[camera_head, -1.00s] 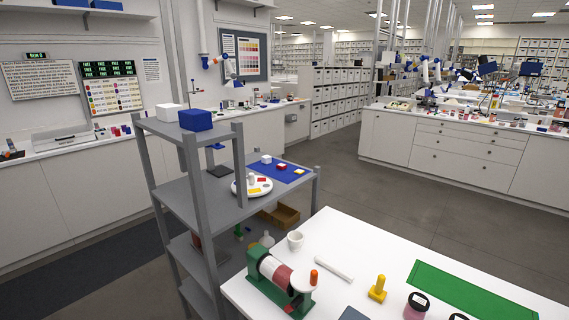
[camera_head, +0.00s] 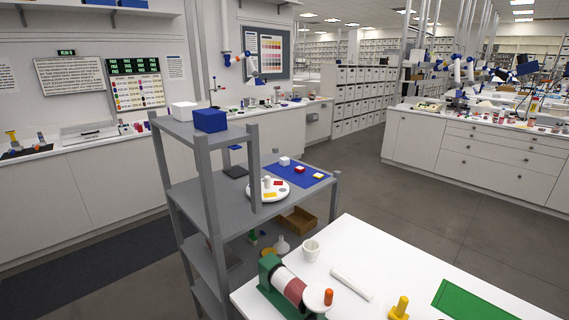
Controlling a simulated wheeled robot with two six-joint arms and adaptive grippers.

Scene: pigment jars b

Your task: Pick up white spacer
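Several white pieces are in view, and I cannot tell for certain which one is the spacer. A small white block (camera_head: 284,160) sits on the blue mat (camera_head: 290,176) on the grey shelf unit, beside a red block (camera_head: 299,169) and a yellow one (camera_head: 318,176). A larger white box (camera_head: 183,110) sits on the top shelf next to a blue box (camera_head: 210,120). A round white plate (camera_head: 282,197) with coloured patches and a small white upright piece lies in front of the mat. Neither of my grippers is in view.
The grey shelf unit (camera_head: 258,168) has upright posts in front of its shelves. A white table (camera_head: 400,262) at the lower right holds a green-framed roller device (camera_head: 270,270), a white cup (camera_head: 311,250) and a white rod (camera_head: 351,284). Grey floor (camera_head: 370,190) is open behind it.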

